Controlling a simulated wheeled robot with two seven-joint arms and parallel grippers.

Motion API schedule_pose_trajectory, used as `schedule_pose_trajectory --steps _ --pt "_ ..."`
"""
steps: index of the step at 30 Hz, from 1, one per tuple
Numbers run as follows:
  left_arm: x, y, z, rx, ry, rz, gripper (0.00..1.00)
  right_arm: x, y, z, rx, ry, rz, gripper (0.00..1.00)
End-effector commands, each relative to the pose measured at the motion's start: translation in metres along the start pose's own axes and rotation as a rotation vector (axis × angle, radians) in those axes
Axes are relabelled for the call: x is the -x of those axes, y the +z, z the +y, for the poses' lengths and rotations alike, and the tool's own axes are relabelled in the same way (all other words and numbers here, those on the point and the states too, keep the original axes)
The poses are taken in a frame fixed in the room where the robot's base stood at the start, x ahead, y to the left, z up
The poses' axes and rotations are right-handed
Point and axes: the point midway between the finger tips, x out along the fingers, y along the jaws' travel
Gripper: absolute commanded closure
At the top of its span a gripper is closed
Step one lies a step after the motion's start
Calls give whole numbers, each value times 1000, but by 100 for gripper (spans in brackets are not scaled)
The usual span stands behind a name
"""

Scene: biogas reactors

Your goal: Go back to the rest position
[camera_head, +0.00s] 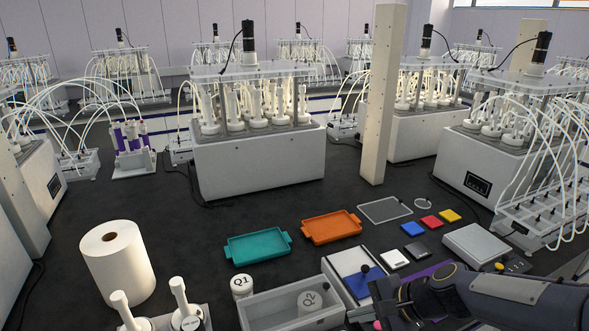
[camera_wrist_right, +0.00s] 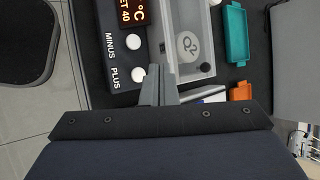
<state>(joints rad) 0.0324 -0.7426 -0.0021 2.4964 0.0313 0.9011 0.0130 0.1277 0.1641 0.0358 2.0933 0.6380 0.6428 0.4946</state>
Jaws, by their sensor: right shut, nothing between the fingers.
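My right gripper (camera_head: 385,300) comes in from the lower right of the head view, above the front right of the bench. In the right wrist view its two grey fingers (camera_wrist_right: 158,86) are together with nothing between them. There it hangs beside the clear bin (camera_wrist_right: 207,68), which holds a round piece marked Q2 (camera_wrist_right: 187,45). The head view shows the same bin (camera_head: 262,312) left of the gripper. My right arm hides part of the bench front. My left gripper does not show.
A Q1 jar (camera_head: 242,287), a paper roll (camera_head: 117,262), a teal tray (camera_head: 257,247) and an orange tray (camera_head: 331,228) stand left of my arm. A balance (camera_head: 475,243) and small coloured squares lie beyond it. A beige post (camera_head: 383,95) rises behind.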

Motion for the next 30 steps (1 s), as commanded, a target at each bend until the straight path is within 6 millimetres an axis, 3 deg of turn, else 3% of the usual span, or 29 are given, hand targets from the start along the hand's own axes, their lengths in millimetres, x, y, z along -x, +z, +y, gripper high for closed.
schedule_pose_trajectory --steps 1,6,12,18,30 --pt "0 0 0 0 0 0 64 20 11 5 97 -4 21 100" --pt "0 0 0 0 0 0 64 76 46 48 494 46 107 100" --pt "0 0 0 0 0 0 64 115 66 106 871 139 219 100" --pt "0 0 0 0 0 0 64 127 70 138 1048 209 281 100" --pt "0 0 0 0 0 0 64 128 70 142 1072 222 289 100"
